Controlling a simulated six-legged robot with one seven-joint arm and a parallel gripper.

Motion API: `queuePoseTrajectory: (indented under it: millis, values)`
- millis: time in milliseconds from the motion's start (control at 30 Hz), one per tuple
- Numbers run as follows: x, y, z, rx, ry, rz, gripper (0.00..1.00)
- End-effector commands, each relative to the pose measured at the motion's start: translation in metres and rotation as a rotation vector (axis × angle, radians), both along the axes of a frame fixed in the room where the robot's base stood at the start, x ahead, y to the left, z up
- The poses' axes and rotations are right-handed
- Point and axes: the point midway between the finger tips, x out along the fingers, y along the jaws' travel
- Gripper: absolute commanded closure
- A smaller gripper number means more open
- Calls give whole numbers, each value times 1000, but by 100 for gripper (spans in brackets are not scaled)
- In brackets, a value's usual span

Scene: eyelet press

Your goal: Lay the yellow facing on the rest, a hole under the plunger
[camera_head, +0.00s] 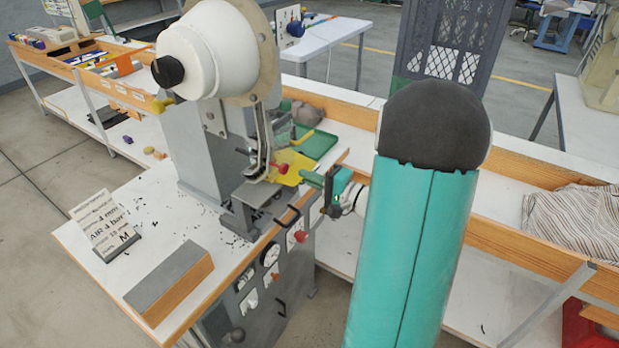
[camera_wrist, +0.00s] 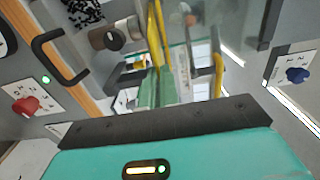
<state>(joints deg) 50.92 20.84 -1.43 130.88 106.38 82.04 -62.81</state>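The yellow facing (camera_head: 290,167) is a thin flat sheet beside the press head, over the right part of the press. My gripper (camera_head: 318,179) holds its right edge between green fingers. In the wrist view the fingers (camera_wrist: 156,90) are shut on the facing (camera_wrist: 156,38), which shows almost edge-on. The grey rest (camera_head: 258,194) is a small plate on the press, lower and left of the facing. The plunger area (camera_head: 262,150) is under the white press head, partly hidden by brackets and guard. The facing's holes are too small to place, and I cannot tell whether it touches the rest.
A green tray (camera_head: 319,143) lies behind the facing. A grey-topped wooden block (camera_head: 168,283) and a printed sign (camera_head: 104,224) stand on the white press table (camera_head: 150,205). A red knob (camera_head: 300,237) and black handles are on the table's front. A dark crate (camera_head: 448,45) stands behind my arm.

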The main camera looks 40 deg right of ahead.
Motion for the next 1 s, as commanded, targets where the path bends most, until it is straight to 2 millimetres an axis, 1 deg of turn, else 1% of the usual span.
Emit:
queuePoseTrajectory:
  millis: [200, 267, 333, 367, 667, 1000]
  values:
    - [0, 0, 0, 0, 0, 0, 100]
    - [0, 0, 0, 0, 0, 0, 89]
    - [0, 0, 0, 0, 0, 0, 76]
    - [0, 0, 0, 0, 0, 0, 72]
    - [-1, 0, 0, 0, 0, 0, 72]
    - [-17, -6, 0, -1, 0, 0, 72]
